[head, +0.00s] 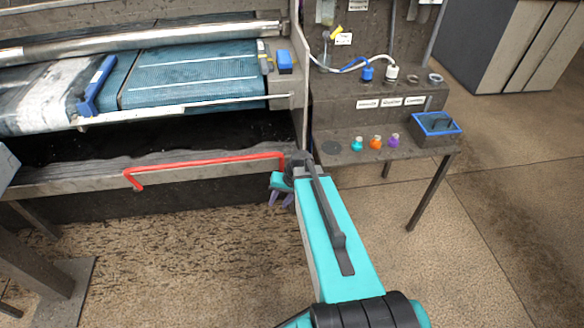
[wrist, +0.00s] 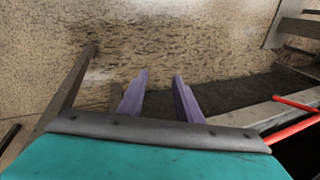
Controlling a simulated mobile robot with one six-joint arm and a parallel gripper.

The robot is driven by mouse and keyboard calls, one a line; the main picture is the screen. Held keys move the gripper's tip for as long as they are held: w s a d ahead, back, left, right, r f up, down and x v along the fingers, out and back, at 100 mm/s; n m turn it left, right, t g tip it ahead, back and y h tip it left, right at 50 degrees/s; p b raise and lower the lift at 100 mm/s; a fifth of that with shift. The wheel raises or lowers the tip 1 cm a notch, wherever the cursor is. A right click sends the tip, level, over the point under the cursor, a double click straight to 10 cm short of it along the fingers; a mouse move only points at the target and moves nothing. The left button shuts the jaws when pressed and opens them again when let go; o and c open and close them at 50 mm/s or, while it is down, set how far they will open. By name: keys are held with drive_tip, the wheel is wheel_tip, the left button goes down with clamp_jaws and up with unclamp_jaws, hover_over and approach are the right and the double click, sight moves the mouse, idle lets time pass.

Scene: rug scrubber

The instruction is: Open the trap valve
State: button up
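No part in view is marked as the trap valve, so I cannot tell for certain which it is. A long red bar (head: 205,161) with a bent left end runs along the front of the machine's trough. Its right end reaches close to my wrist. The bar also shows at the right edge of the wrist view (wrist: 291,131). My gripper (head: 281,199) points down in front of the trough, just below the bar's right end. In the wrist view its two purple fingers (wrist: 160,75) are apart with nothing between them. No contact with the bar shows.
The rug machine holds a teal rug (head: 190,72) on its bed. A side bench on the right carries small teal, orange and purple knobs (head: 375,142) and a blue-rimmed tray (head: 437,124). A yellow-handled fitting (head: 333,32) hangs above. The floor (head: 170,270) ahead is clear.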

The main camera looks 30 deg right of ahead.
drive_tip(key=s+a+f+n+g+h, duration=0.1)
drive_tip(key=s+a+f, duration=0.4)
drive_tip(key=s, duration=0.5)
drive_tip(key=s+a+f+n+g+h, duration=0.1)
drive_tip(key=s+a+f+n+g, duration=0.2)
drive_tip(key=s+f, duration=0.3)
drive_tip(key=s+a+f+n+g, duration=0.2)
drive_tip(key=s+a+f+g, duration=0.2)
drive_tip(key=s, duration=0.9)
wheel_tip(320, 180, down, 2)
drive_tip(key=a, duration=0.2)
drive_tip(key=shift+s+a+h, duration=0.3)
drive_tip(key=shift+h, duration=0.1)
drive_tip(key=shift+d+f, duration=0.1)
